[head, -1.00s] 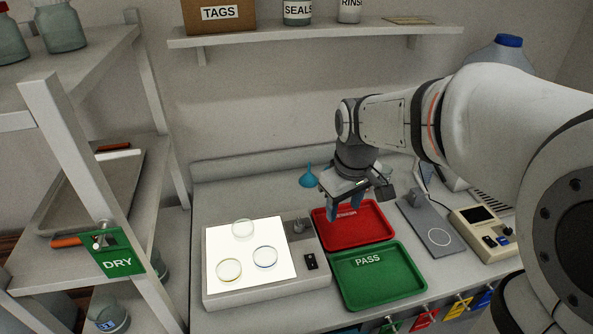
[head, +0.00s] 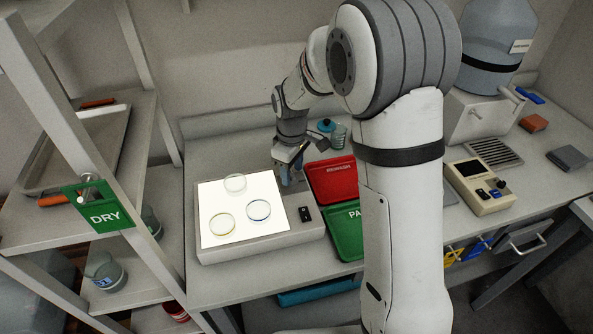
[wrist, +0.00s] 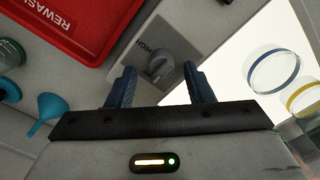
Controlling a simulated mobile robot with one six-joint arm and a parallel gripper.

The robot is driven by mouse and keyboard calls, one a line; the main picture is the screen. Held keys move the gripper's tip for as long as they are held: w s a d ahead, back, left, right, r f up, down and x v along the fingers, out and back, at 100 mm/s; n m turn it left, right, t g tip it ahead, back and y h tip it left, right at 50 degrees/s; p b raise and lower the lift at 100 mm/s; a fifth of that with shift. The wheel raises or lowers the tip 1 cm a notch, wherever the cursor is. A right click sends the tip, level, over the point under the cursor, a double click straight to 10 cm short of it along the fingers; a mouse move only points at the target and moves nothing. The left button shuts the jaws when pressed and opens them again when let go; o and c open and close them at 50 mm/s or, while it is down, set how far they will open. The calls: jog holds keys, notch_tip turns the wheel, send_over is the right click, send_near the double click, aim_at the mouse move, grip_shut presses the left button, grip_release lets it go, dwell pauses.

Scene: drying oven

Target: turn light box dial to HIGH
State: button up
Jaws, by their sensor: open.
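The light box (head: 260,244) stands on the bench with its white panel lit. Its grey dial (wrist: 161,66) lies between and just beyond my fingertips in the wrist view, with the word HIGH printed beside it. I cannot tell where the dial's pointer is set. My gripper (wrist: 160,80) is open, its two blue fingers on either side of the dial and apart from it as far as I can see. In the head view my gripper (head: 290,180) is over the light box's right back corner and hides the dial.
Several glass dishes (head: 235,183) sit on the lit panel. A black switch (head: 306,214) is at the box's front right. The red REWASH tray (head: 334,180) and green PASS tray (head: 345,240) lie close to the right. A blue funnel (wrist: 47,107) and a jar (wrist: 10,53) stand behind.

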jog(key=shift+f, duration=0.6)
